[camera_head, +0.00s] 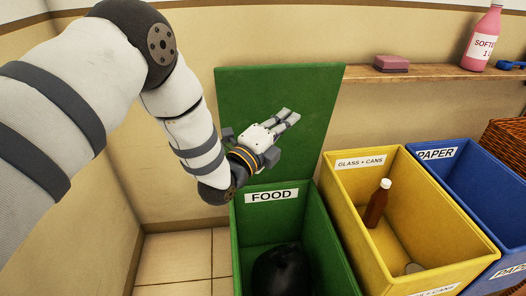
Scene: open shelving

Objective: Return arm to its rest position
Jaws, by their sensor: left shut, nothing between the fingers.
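My left arm comes in from the left and bends down toward the green food bin. My left gripper (289,117) is shut and empty, in front of the bin's raised green lid (235,95). It is above the green bin (339,250), near its labelled back wall; whether it touches the lid I cannot tell. A dark, rounded object (283,272) lies inside the green bin. My right gripper is not in view.
A yellow bin (445,243) with a brown bottle (376,205) in it and a blue bin (468,185) stand to the right. A wooden shelf (435,74) holds a pink bottle (482,40) and a pink block (391,63). Tiled floor (180,262) shows left of the bins.

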